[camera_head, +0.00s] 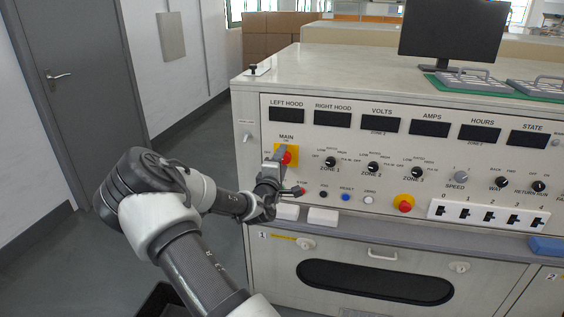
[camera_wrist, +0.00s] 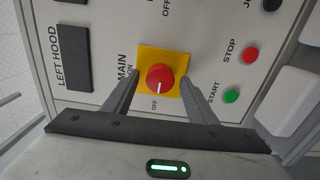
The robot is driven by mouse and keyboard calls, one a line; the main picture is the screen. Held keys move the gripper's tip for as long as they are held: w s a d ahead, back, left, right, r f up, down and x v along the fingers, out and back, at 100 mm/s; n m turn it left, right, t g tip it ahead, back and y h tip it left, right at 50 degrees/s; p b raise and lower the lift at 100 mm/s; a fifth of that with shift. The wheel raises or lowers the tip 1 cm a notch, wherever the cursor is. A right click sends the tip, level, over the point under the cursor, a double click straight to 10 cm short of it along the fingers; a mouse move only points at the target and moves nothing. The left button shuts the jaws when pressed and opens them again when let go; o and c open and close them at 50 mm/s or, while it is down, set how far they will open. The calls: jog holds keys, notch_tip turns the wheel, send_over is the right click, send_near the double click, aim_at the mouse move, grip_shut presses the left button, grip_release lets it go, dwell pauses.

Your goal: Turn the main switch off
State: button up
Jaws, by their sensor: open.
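The main switch (camera_head: 287,158) is a red round knob on a yellow plate below the MAIN label on the panel. In the wrist view the knob (camera_wrist: 160,78) is centred, with its white mark pointing at the OFF label. The ON label is on the side by the word MAIN. My gripper (camera_head: 284,172) is at the panel's left part. In the wrist view my gripper (camera_wrist: 161,74) is open, with one finger on either side of the knob. Gaps show between fingers and knob; I cannot tell how near the fingertips are to the panel.
A red STOP button (camera_wrist: 250,55) and green START button (camera_wrist: 232,95) sit beside the right finger. The displays (camera_head: 287,114) above are dark. A ledge (camera_head: 350,227) runs below the panel.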

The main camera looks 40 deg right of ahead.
jog(key=p+v, duration=0.2)
jog(key=v, duration=1.5)
jog(key=shift+s, duration=0.2)
jog(key=shift+a, duration=0.1)
